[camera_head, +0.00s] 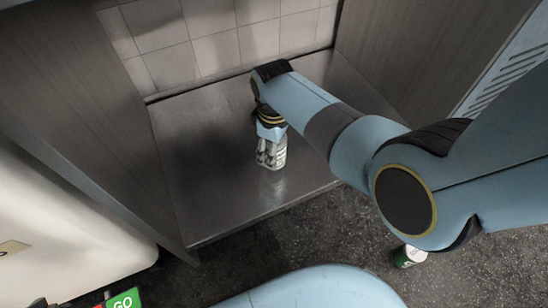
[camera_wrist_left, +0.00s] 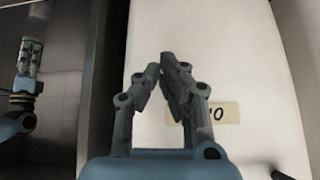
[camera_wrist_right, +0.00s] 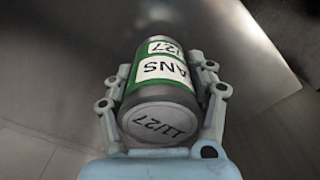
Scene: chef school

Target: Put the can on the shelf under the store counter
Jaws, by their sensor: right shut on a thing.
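In the right wrist view, a can (camera_wrist_right: 160,80) with a green and white label and a grey end marked 11/27 sits between the fingers of my right gripper (camera_wrist_right: 163,75), which is shut on it. In the head view, my right gripper (camera_head: 271,153) points down over the metal shelf (camera_head: 215,205), inside the counter recess. The fingers hide much of the can there, and I cannot tell whether it touches the shelf. The left wrist view shows my left gripper (camera_wrist_left: 160,68) empty, its fingertips together, in front of a white surface.
Another green can (camera_head: 409,256) is on the dark speckled floor (camera_head: 330,235), below my right arm. Side panels (camera_head: 75,90) flank the shelf, with a tiled wall (camera_head: 200,45) behind. A white unit (camera_head: 60,230) stands at left. The shelf around the gripper is bare.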

